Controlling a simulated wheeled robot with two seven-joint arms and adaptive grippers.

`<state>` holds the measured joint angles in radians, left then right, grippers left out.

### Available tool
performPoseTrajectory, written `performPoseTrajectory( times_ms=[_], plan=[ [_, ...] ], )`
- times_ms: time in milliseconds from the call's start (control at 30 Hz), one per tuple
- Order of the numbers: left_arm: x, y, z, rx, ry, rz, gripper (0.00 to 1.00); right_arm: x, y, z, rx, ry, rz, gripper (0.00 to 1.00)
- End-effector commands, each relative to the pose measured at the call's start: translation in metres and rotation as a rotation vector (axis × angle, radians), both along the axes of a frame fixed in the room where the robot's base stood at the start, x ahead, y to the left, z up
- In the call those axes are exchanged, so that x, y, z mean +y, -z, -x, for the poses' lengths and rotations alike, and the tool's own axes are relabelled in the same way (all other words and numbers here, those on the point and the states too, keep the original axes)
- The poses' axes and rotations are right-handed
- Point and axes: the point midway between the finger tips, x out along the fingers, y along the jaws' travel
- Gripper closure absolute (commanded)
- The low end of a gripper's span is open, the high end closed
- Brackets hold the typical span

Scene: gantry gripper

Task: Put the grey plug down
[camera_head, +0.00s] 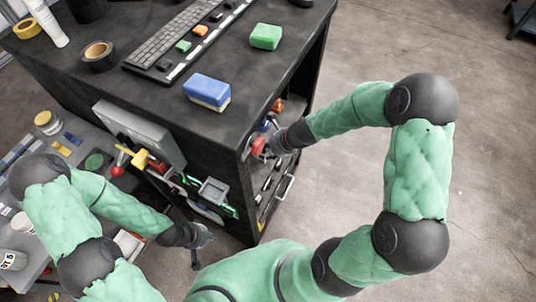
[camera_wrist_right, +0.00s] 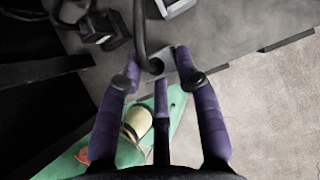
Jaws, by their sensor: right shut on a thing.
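In the right wrist view, my right gripper (camera_wrist_right: 158,75) has its purple fingers closed around the grey plug (camera_wrist_right: 164,59). A dark cable (camera_wrist_right: 140,28) runs up from the plug. In the head view, my right gripper (camera_head: 262,143) reaches into the open side of the black cabinet, and I cannot make out the plug there. My left gripper (camera_head: 199,248) hangs low in front of the cabinet, small and partly dark. Its fingers are too unclear to tell open from shut.
The black cabinet top (camera_head: 150,98) carries a keyboard (camera_head: 185,35), a blue sponge block (camera_head: 207,91), a green block (camera_head: 266,36) and tape rolls. A grey surface (camera_wrist_right: 235,35) with dark sockets lies beyond the plug. A cluttered bench (camera_head: 90,140) stands left.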

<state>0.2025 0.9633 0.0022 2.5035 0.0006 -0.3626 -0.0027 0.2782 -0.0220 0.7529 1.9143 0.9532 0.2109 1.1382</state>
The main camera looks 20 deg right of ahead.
Motion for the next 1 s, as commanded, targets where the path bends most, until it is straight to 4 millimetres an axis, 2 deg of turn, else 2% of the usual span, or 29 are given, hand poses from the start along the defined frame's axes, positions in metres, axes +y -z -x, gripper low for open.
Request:
performPoseTrajectory(
  times_ms=[33, 100, 500, 533, 600, 1000],
  plan=[
    [0.0, 0.0099, 0.0001, 0.0, 0.0, 0.0, 1.0, 0.0, 0.012, 0.0004, 0.0, 0.001, 0.0, 1.0],
    [-0.0001, 0.0143, 0.0003, 0.001, 0.0, 0.0, 1.0, -0.0001, 0.0186, 0.0006, 0.001, 0.0, 0.001, 1.0],
    [0.0, 0.0158, 0.0002, 0.0, 0.0, 0.0, 1.0, 0.0, 0.021, 0.0003, 0.0, -0.001, 0.0, 1.0],
    [-0.0001, 0.0159, 0.0002, 0.0, 0.0, 0.0, 1.0, 0.0, 0.0214, 0.0004, 0.0, -0.001, 0.0, 0.63],
    [0.0, 0.0152, 0.0001, 0.0, 0.0, 0.0, 1.0, 0.0001, 0.0205, 0.0005, 0.0, -0.001, 0.0, 0.43],
    [-0.0001, 0.0132, 0.0002, 0.001, 0.0, 0.0, 1.0, 0.0002, 0.0181, 0.0004, 0.0, -0.001, 0.0, 0.41]
  ],
)
